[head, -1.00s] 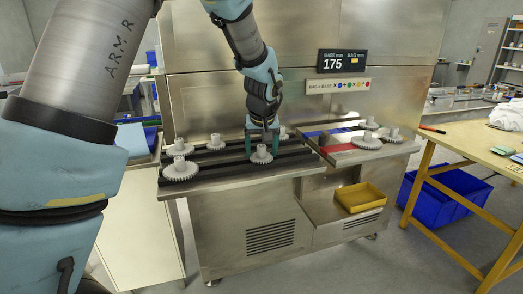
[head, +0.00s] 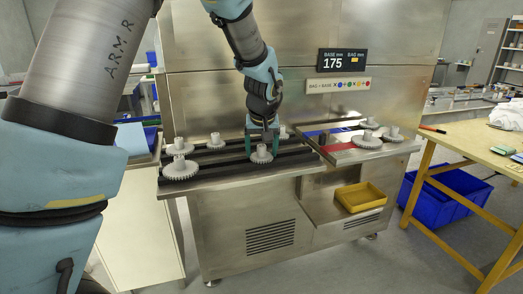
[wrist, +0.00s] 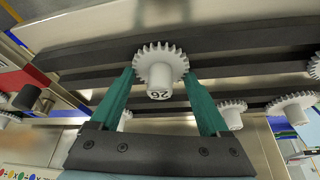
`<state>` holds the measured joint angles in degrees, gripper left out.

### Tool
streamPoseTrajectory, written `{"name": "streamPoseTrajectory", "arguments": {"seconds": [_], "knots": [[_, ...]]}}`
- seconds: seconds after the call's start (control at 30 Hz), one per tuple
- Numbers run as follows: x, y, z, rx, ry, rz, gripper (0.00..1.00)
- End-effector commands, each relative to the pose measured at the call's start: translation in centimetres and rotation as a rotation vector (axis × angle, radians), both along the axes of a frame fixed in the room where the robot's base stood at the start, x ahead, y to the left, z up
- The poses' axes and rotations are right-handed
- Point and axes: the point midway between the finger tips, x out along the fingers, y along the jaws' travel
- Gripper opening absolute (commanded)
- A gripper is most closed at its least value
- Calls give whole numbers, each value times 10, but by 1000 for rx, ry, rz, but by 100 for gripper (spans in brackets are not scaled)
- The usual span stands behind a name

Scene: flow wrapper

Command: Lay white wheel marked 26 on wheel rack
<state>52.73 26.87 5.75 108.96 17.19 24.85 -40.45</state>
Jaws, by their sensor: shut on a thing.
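The white toothed wheel marked 26 (wrist: 162,70) is between the teal fingers of my gripper (wrist: 160,78), and the number shows on its hub in the wrist view. My gripper is shut on it. In the head view, my gripper (head: 262,140) points down over the dark rails, with the white wheel (head: 261,157) at its fingertips. The wheel lies about flat, hub up, over the front dark rails (head: 222,172) of the steel machine. I cannot tell whether it touches them. Which part is the wheel rack is not clear from these views.
Other white wheels stand on the rails: a large one at left (head: 180,171), one behind (head: 215,142) and one partly behind my gripper (head: 284,134). Several more sit on the right-hand table (head: 366,142) beside red and blue strips. A yellow tray (head: 360,198) is below.

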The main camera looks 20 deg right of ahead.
Motion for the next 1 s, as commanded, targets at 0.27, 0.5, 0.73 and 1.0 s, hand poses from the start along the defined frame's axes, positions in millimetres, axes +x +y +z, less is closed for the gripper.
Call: {"name": "streamPoseTrajectory", "arguments": {"seconds": [0.27,0.5,0.73,1.0], "knots": [[-1,1,-2,3,3,1,23],[0,2,-3,4,4,1,100],[0,3,-4,7,5,4,100],[-6,4,12,3,1,3,100]]}}
